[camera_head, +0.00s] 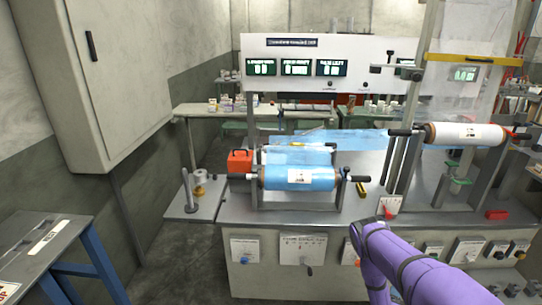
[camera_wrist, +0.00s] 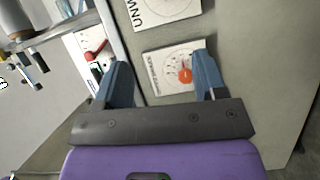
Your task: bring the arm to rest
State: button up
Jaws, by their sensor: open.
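My purple arm (camera_head: 400,262) reaches in from the lower right in the head view, along the front of the grey machine bench (camera_head: 335,216). My gripper (camera_wrist: 160,75) shows in the wrist view with its two blue-grey fingers apart and nothing between them. Beyond the fingers is a white panel plate with an orange-red knob (camera_wrist: 185,76) on the bench front. I cannot tell whether the gripper touches it. In the head view the fingers are small and mostly hidden by the arm.
A blue film roll (camera_head: 299,178) and a white roll (camera_head: 468,134) sit in stands on the bench. A red box (camera_head: 240,160) stands at its left. A blue-legged table (camera_head: 58,250) is at lower left. The floor (camera_head: 180,270) between is clear.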

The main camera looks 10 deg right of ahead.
jog(key=w+a+r+m+g+y, duration=0.1)
jog(key=w+r+m+g+y, duration=0.35)
jog(key=w+r, duration=1.65)
jog(key=w+a+r+m+y, duration=0.1)
jog(key=a+r, duration=0.3)
jog(key=r, duration=0.6)
jog(key=a+r+m, duration=0.2)
jog(key=a+r, duration=0.1)
jog(key=r, duration=0.7)
jog(key=w+a+r+m+y, duration=0.1)
jog(key=a+r, duration=0.3)
jog(key=r, duration=0.6)
jog(key=s+a+r+g+y, duration=0.1)
jog(key=s+a+r+y, duration=0.1)
jog(key=s+a+r, duration=0.6)
jog(key=s+a+r+y, duration=0.2)
jog(key=s+a+r, duration=0.2)
jog(key=s+r, duration=0.8)
jog(key=s+a+r+g, duration=0.1)
jog(key=s+a+r, duration=0.1)
jog(key=s, duration=1)
jog(key=s+a+r+m+g, duration=0.1)
jog(key=s+a+r+g, duration=0.1)
jog(key=s, duration=1.1)
jog(key=shift+a+r, duration=0.65)
jog(key=shift+r, duration=0.1)
